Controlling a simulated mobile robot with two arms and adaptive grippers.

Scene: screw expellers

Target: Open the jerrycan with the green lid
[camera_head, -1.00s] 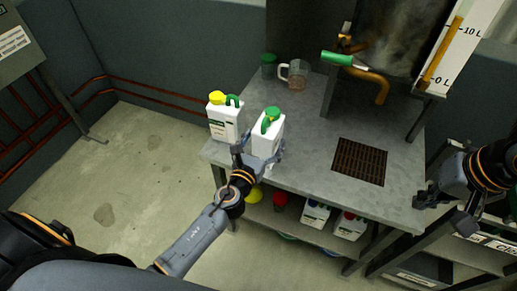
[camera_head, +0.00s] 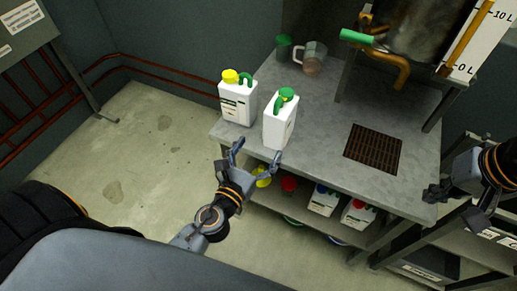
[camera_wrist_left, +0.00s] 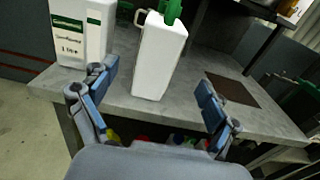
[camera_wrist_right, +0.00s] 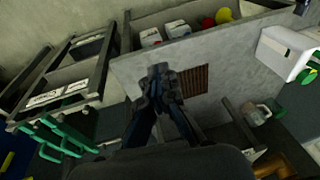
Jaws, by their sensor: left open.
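The white jerrycan with the green lid (camera_head: 280,120) stands upright at the table's front left edge, its lid (camera_head: 287,95) on top. In the left wrist view the jerrycan (camera_wrist_left: 160,57) is ahead between the fingertips, its top cut off. My left gripper (camera_head: 256,155) is open and empty, in front of and apart from the jerrycan. My right gripper (camera_head: 452,202) is off the table's right side, far from the jerrycan. In the right wrist view its fingers (camera_wrist_right: 162,75) look close together, but the head view does not make this clear.
A white jerrycan with a yellow lid (camera_head: 238,103) stands just left of the green-lidded one. Behind are a green cup (camera_head: 284,48) and a glass mug (camera_head: 313,62). A grate (camera_head: 373,149) lies in the table top (camera_head: 330,115). More jerrycans (camera_head: 322,201) are on the shelf below.

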